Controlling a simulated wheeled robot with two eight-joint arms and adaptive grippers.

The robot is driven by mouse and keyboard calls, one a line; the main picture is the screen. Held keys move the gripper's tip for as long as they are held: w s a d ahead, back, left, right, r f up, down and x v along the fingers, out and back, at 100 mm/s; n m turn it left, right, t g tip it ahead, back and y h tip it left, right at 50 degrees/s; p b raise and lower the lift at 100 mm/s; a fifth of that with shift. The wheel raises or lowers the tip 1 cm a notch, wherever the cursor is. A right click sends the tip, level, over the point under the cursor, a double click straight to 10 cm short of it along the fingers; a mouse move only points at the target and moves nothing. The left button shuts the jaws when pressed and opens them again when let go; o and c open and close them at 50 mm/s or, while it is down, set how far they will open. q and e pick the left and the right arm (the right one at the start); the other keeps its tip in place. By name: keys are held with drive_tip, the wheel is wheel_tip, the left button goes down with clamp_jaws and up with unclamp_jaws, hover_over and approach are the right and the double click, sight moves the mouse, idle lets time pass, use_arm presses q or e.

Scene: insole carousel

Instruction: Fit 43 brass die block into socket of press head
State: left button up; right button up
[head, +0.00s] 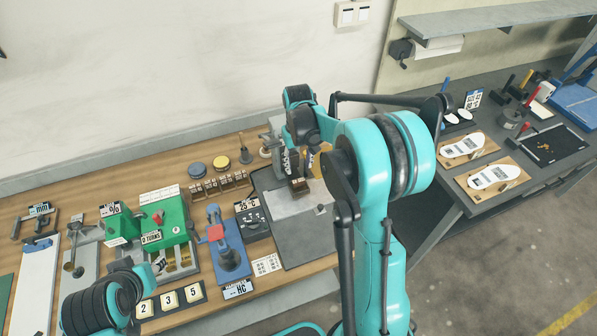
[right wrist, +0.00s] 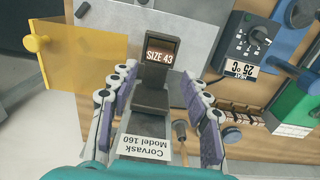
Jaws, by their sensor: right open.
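A dark block with a "SIZE 43" label (right wrist: 159,57) is in the right wrist view, just beyond and between my right fingertips. In the head view a small brownish block (head: 299,187) shows below the right gripper (head: 291,165). My right gripper (right wrist: 160,85) is open, with a finger on either side of the dark press part marked "Corvask Model 160" (right wrist: 146,146). I see no clear finger contact with the block. Whether the block is seated in the socket I cannot tell. My left arm shows at the lower left of the head view; its gripper is out of view.
A yellow panel (right wrist: 86,57) stands left of the press in the wrist view. A wooden rack with blocks (head: 220,185), a dark control box (head: 252,220) and a blue device (head: 227,250) stand left of the grey plate (head: 305,235). That plate's front is clear.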

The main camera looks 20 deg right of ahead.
use_arm(q)
drive_tip(key=shift+r, duration=0.3)
use_arm(e)
wheel_tip(320, 180, up, 5)
drive_tip(key=shift+f, duration=0.2)
